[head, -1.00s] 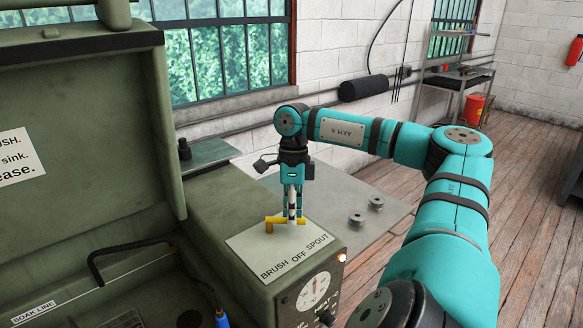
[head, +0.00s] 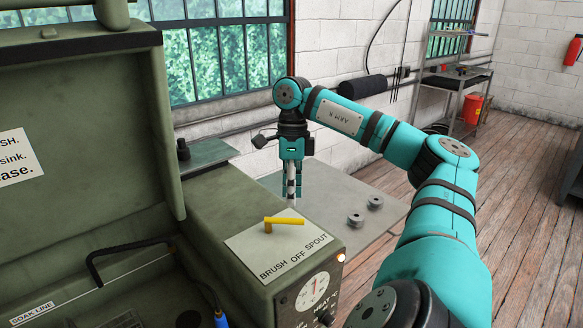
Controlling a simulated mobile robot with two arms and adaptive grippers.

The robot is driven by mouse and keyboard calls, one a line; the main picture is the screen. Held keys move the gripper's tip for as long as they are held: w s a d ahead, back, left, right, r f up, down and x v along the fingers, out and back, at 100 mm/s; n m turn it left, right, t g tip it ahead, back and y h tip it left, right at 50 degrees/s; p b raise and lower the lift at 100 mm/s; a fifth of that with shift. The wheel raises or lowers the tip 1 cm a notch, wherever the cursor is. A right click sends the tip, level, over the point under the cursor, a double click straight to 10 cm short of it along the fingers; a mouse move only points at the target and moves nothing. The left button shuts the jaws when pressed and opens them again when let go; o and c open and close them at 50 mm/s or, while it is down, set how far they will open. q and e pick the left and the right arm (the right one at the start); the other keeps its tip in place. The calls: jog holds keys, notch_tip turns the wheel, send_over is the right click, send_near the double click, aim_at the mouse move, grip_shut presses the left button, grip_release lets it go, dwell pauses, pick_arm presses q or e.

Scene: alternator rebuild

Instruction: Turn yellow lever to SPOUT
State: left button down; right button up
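The yellow lever (head: 285,221) sits on a pale label plate on top of the green cabinet. My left gripper is out of view.
The green lid (head: 80,130) stands raised at the left over an open basin with a black hose (head: 115,250). A dial (head: 312,291) is on the cabinet's front. A grey table (head: 330,190) behind holds two small metal parts (head: 356,220).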

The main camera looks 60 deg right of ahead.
jog(key=shift+w+d+r, duration=0.1)
jog(key=shift+d+r, duration=0.1)
jog(key=shift+r, duration=0.85)
